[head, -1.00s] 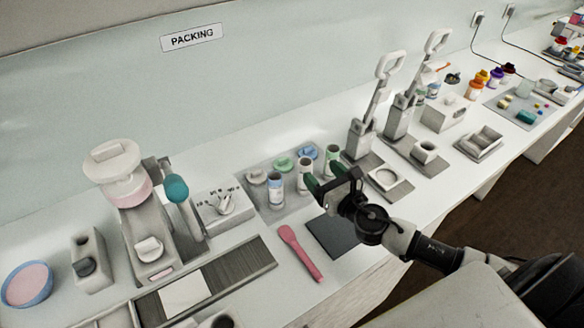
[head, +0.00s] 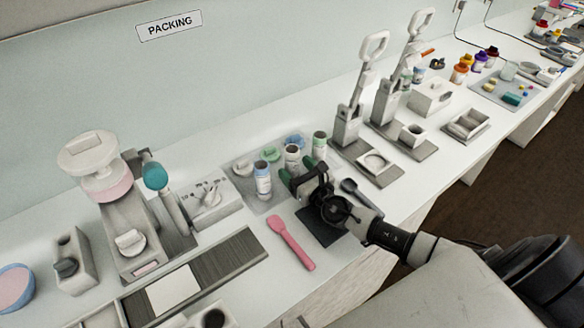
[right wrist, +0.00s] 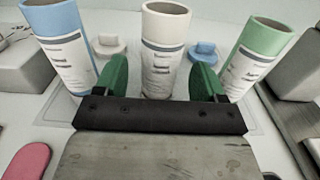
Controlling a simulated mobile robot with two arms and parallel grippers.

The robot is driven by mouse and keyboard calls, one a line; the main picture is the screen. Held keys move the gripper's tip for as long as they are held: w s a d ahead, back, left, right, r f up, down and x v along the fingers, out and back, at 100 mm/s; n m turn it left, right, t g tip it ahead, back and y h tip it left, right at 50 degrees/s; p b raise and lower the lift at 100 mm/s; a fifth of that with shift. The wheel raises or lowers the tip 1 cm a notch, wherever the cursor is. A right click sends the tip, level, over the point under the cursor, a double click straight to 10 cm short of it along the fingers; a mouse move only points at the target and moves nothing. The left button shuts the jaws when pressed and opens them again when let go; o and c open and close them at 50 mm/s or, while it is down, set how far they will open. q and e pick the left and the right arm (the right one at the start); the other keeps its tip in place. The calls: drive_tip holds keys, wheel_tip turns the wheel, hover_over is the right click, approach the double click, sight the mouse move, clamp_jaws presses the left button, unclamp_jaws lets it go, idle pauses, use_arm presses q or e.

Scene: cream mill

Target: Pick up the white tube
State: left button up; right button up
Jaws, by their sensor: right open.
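The white tube (head: 292,157) stands upright and open-topped on a grey mat between a blue tube (head: 263,182) and a green tube (head: 319,146). In the right wrist view the white tube (right wrist: 165,48) is in the middle, with the blue tube (right wrist: 63,45) at left and the green tube (right wrist: 256,55) at right. My right gripper (head: 298,172) is just in front of the white tube. In the right wrist view its green fingers (right wrist: 158,78) are open, one on each side of the tube's lower part, with gaps visible. My left gripper is not in view.
Several caps, one green (head: 270,153), lie behind the tubes. A pink spatula (head: 290,243) and a dark mat (head: 318,232) lie at the front. A dark spoon (head: 358,190) lies right of my gripper.

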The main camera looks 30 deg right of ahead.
drive_tip(key=shift+w+a, duration=0.15)
drive_tip(key=shift+w, duration=1)
drive_tip(key=c, duration=1)
use_arm(q)
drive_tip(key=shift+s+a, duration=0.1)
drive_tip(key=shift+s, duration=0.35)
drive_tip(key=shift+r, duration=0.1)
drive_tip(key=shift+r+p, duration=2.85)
drive_tip(key=shift+p, duration=0.1)
use_arm(e)
drive_tip(key=shift+r, duration=5)
